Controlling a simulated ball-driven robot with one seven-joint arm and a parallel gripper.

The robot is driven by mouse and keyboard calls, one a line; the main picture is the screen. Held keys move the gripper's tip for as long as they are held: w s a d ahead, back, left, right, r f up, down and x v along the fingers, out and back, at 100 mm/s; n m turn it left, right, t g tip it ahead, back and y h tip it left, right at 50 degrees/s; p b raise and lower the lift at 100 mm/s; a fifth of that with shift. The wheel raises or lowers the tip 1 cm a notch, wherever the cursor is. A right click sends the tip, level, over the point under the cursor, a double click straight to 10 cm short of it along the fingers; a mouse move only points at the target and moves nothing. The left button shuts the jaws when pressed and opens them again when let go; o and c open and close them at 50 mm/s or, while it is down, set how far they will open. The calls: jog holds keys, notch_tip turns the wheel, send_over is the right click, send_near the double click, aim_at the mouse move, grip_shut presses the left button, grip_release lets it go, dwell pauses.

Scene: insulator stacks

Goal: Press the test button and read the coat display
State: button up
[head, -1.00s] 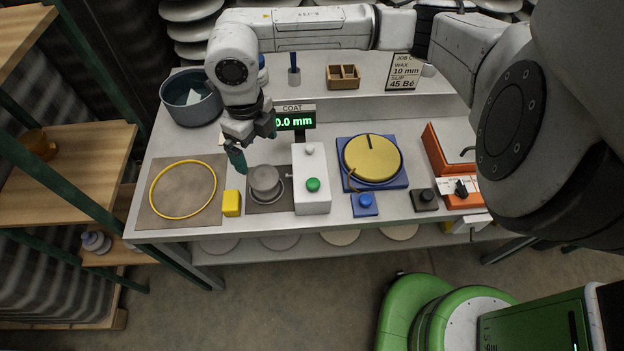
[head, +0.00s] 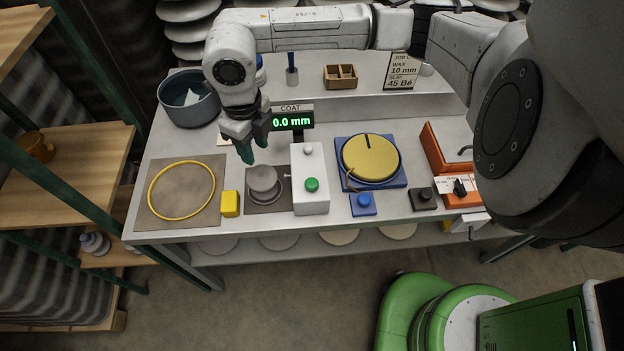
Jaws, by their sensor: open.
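The coat display (head: 292,121) stands behind the white box and reads 0.0 mm in green digits; its left edge is close to my gripper in the picture. The white box (head: 310,196) has a green button (head: 312,184) on its top and a small grey knob further back. I cannot read a label marking either as the test button. My gripper (head: 257,152) is open and empty, with dark green fingers. It hangs above and behind the grey round stack (head: 264,183), left of the white box, apart from both.
A yellow block (head: 230,204) and a yellow ring on a mat (head: 148,214) lie at left. A yellow disc (head: 370,158), blue button (head: 363,201), black button (head: 423,196) and orange stand (head: 437,150) are at right. A grey pot (head: 186,112) stands back left.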

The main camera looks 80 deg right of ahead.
grip_shut()
dwell(0.9)
